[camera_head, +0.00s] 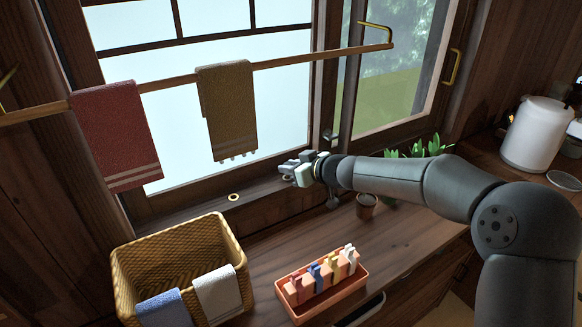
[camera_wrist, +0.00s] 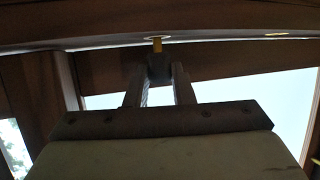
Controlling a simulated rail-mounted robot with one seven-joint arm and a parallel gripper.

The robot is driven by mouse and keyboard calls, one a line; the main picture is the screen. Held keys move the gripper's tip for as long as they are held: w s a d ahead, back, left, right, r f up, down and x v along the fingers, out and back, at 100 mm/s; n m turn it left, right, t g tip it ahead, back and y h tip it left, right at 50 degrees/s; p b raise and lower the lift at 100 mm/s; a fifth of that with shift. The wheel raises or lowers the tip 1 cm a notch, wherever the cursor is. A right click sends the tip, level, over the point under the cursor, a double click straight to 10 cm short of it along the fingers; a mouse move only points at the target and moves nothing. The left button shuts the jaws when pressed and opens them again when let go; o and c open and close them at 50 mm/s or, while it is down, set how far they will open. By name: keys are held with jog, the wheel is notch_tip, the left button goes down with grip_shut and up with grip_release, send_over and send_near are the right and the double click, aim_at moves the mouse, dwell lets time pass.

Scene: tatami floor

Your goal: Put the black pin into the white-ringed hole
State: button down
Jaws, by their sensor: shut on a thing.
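My gripper (camera_head: 287,172) is by the window sill in the head view, at the end of my arm reaching in from the right. In the wrist view its two fingers (camera_wrist: 158,84) are closed on a dark grey-black piece, which I take for the black pin (camera_wrist: 158,67). A short yellow tip sticks up from it towards the wooden sill edge. I cannot tell if the tip touches the wood. A pale yellowish ring (camera_head: 233,197) lies on the sill, left of my gripper. A similar ring (camera_wrist: 277,35) shows at the upper right of the wrist view.
A rail with a red towel (camera_head: 117,135) and a brown towel (camera_head: 228,108) crosses the window. Below are a wicker basket (camera_head: 122,268) with cloths, a pink tray (camera_head: 303,317) of coloured clips and a small pot (camera_head: 366,206). Bare counter lies between tray and sill.

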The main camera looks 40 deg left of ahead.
jog(key=shift+f+b, duration=0.6)
jog(key=shift+b, duration=1.35)
dwell(0.6)
dwell(0.4)
jog(key=c, duration=0.7)
grip_release()
jog(key=shift+r, duration=0.1)
jog(key=shift+r+p, duration=1.4)
jog(key=shift+r, duration=1.5)
